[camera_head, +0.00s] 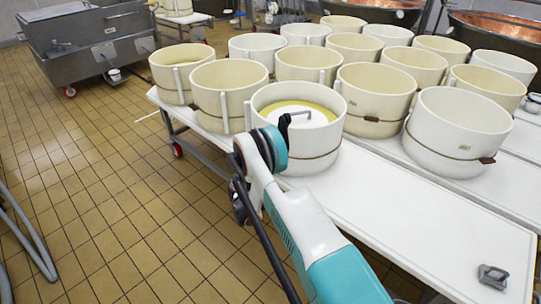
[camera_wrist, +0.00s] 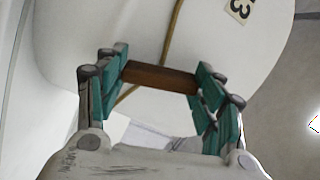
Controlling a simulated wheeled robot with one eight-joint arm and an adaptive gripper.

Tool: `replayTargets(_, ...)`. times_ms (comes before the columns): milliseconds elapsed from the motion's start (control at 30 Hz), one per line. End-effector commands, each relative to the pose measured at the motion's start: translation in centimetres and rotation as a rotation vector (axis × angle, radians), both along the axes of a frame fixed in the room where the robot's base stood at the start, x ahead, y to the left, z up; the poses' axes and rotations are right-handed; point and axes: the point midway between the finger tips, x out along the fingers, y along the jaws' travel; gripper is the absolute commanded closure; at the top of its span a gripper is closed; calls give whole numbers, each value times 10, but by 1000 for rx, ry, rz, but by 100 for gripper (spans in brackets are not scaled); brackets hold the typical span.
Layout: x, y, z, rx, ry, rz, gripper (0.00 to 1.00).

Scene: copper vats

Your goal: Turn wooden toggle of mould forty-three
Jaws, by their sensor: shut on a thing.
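The wooden toggle (camera_wrist: 150,77) is a short brown bar on a cord (camera_wrist: 172,32) around a white mould wall (camera_wrist: 95,45) in the wrist view. My gripper (camera_wrist: 163,79) is shut on the toggle, with its teal fingers at the two ends. A label (camera_wrist: 240,9) on the mould is cut off, with only a 3 clearly readable. My arm hides the gripper and toggle there.
Several cream and white moulds stand close behind, including a tall one (camera_head: 457,128) at the right with its own toggle. The white table (camera_head: 410,215) is bare in front, apart from a small grey object (camera_head: 492,276). Tiled floor is open at the left.

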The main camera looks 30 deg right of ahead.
Motion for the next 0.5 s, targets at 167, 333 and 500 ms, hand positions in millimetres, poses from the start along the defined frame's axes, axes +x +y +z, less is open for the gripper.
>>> replayTargets(167,0,0,0,24,-38,0,62)
replayTargets(333,0,0,0,33,-53,0,62)
replayTargets(500,0,0,0,33,-53,0,62)
